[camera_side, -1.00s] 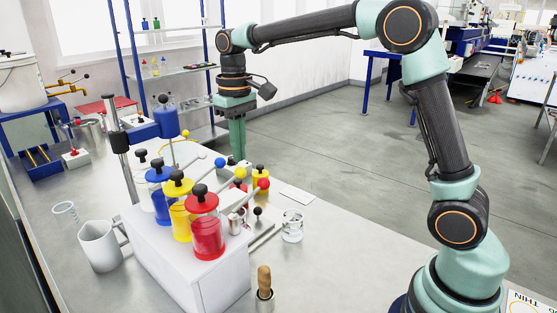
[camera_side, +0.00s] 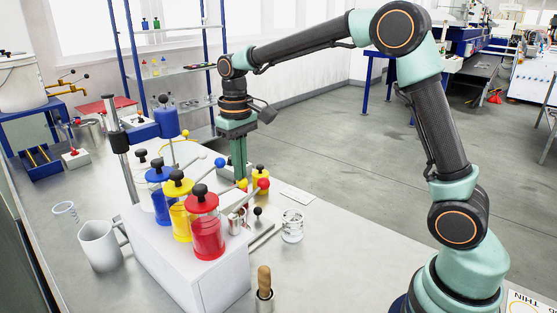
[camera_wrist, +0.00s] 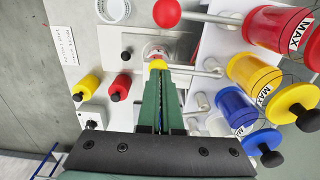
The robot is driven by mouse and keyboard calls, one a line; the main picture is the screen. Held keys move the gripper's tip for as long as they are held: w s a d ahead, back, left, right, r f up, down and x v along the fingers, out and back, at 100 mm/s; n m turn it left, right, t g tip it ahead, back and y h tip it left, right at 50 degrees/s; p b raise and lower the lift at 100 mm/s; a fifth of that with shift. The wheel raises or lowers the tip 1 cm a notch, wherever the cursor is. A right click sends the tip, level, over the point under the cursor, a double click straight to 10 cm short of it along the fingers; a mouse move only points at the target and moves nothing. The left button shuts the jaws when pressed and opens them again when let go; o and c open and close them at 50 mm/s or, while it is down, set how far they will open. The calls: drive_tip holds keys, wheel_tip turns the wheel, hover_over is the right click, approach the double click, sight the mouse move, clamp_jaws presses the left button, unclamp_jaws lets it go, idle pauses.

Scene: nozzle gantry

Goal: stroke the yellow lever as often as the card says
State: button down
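The yellow lever's ball knob (camera_side: 241,184) sits right under my fingertips, its arm running back to the yellow-topped tank (camera_side: 180,218). In the wrist view the yellow knob (camera_wrist: 158,64) shows just past the tips, partly covered. My gripper (camera_side: 240,178) points down with its fingers together; the wrist view shows only a thin line between the fingers (camera_wrist: 160,72). The tips appear to touch the knob from above, not around it. The card (camera_wrist: 65,45) lies flat on the bench; its writing is too small to read. It also shows in the side view (camera_side: 297,195).
The red knob (camera_side: 264,184) and blue knob (camera_side: 220,162) stand close on either side. Red (camera_side: 207,235) and blue (camera_side: 161,198) tanks flank the yellow one. A glass beaker (camera_side: 292,226) and small yellow and red bottles (camera_wrist: 88,87) (camera_wrist: 121,85) stand nearby.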

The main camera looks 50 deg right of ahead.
drive_tip(key=shift+f, duration=0.85)
drive_tip(key=shift+r, duration=3.1)
wheel_tip(320, 180, up, 5)
